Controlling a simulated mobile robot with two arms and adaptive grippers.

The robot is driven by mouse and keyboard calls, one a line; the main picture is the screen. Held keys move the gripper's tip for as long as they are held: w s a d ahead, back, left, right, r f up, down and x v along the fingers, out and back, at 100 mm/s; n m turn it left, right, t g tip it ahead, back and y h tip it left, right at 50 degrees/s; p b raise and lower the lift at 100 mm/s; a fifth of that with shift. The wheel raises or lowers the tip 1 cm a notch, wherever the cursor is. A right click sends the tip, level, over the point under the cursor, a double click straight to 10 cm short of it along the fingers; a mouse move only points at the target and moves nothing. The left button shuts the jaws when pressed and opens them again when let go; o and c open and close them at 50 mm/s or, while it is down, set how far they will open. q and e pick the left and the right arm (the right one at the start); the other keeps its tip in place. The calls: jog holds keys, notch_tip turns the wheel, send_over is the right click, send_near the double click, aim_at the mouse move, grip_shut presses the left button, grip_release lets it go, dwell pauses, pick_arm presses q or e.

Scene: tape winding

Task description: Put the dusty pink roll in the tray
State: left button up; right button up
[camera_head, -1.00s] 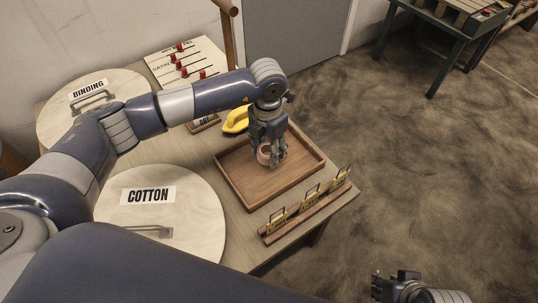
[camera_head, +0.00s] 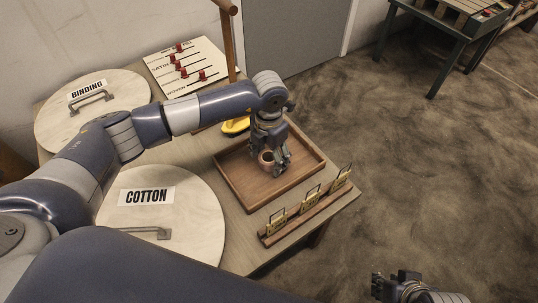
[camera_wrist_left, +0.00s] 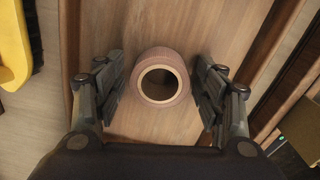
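The dusty pink roll (camera_head: 266,158) is in the wooden tray (camera_head: 308,177), and in the left wrist view the roll (camera_wrist_left: 161,77) stands on end with its hole facing the camera. My left gripper (camera_head: 272,166) is down over the tray. Its fingers (camera_wrist_left: 160,90) are on either side of the roll with a narrow gap at each side, so it looks open around the roll. The tray floor (camera_wrist_left: 205,38) shows around the roll. My right gripper (camera_head: 379,287) is low at the right, away from the table, empty, with its fingers apart.
A yellow tool (camera_head: 236,125) lies behind the tray. A wooden rack with small tags (camera_head: 306,206) stands along the table's front right edge. Round lids marked BINDING (camera_head: 120,88) and COTTON (camera_head: 200,215) lie to the left. A board with red sliders (camera_head: 186,62) is at the back.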

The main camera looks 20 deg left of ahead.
aim_at(269, 156)
dwell(0.3)
pick_arm(q)
jog(key=shift+r, duration=0.2)
notch_tip(269, 156, up, 12)
jog(key=p, duration=0.2)
pick_arm(e)
jog(key=shift+s+d+r+g, duration=0.1)
jog(key=shift+s+r+g, duration=0.1)
jog(key=shift+s+g, duration=0.15)
jog(key=shift+w+r, duration=0.1)
jog(key=shift+r, duration=0.1)
